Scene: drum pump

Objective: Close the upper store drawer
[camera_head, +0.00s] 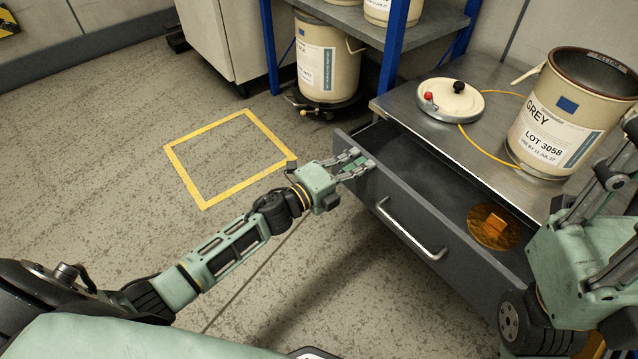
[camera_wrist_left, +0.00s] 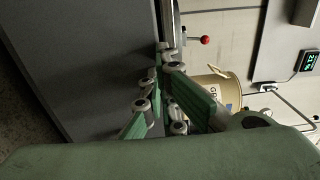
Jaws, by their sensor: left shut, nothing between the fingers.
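The upper store drawer (camera_head: 420,195) is pulled open from the metal-topped cabinet (camera_head: 500,100). Its dark front carries a silver bar handle (camera_head: 410,230). An orange disc with a small block (camera_head: 493,228) lies inside it. My left gripper (camera_head: 358,163) is shut and empty, its fingertips at the drawer front's far left top corner; I cannot tell whether they touch. In the left wrist view the fingers (camera_wrist_left: 165,75) are close to the dark grey panel (camera_wrist_left: 85,60). My right gripper (camera_head: 625,150) is at the right edge, partly cut off, near the grey-labelled bucket; its jaw state is unclear.
On the cabinet top stand an open bucket labelled GREY (camera_head: 560,130) and a cream lid (camera_head: 451,101) with a red knob; a yellow cable runs between them. A blue-framed shelf (camera_head: 395,50) stands behind. The floor inside the yellow square (camera_head: 230,158) is clear.

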